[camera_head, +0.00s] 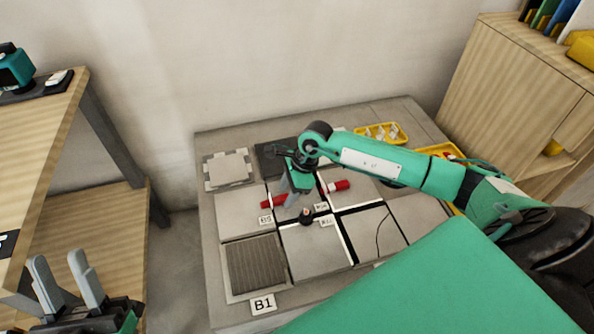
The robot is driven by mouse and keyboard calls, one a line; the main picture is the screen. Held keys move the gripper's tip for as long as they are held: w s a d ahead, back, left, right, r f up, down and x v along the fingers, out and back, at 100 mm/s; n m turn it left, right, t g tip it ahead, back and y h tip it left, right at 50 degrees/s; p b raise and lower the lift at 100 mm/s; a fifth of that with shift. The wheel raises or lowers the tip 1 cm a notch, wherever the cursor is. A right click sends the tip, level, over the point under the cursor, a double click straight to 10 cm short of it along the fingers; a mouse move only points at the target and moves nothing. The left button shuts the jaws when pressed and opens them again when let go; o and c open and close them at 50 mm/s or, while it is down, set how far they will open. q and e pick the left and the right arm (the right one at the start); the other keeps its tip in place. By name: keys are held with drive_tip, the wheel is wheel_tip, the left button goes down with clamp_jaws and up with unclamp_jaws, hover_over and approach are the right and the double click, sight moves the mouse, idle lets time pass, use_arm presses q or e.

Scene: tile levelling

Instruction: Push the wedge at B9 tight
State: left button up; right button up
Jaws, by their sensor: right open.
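Light grey tiles lie in a grid on a grey slab (213,294). A red wedge (272,201) lies beside my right gripper's fingers on the left, and another red wedge (338,186) lies to the right. A small dark and red piece (306,218) sits at a tile joint just in front of the fingers. Two small labels (321,207) stand near it, too small to read surely, so I cannot tell which joint is B9. My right gripper (291,199) points down, open, low over the tiles; contact is unclear. My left gripper (66,268) is open and empty at the lower left.
A ribbed dark tile (256,264) lies by the B1 label (263,304). One tile at the right has a crack (379,232). Yellow trays (382,133) stand at the back right. A wooden table (35,150) is at left, a cabinet (505,95) at right.

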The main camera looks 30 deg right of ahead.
use_arm(q)
drive_tip(key=w+d+f+g+p, duration=0.1)
drive_tip(key=f+g, duration=0.2)
drive_tip(key=f, duration=0.2)
drive_tip(key=w+d+f+g+p, duration=0.1)
drive_tip(key=w+d+f+g, duration=0.1)
drive_tip(key=f+g, duration=0.2)
drive_tip(key=shift+d+f+y, duration=0.25)
drive_tip(key=shift+f+y, duration=0.15)
use_arm(e)
drive_tip(key=v, duration=1.3)
drive_tip(key=shift+s+f, duration=0.1)
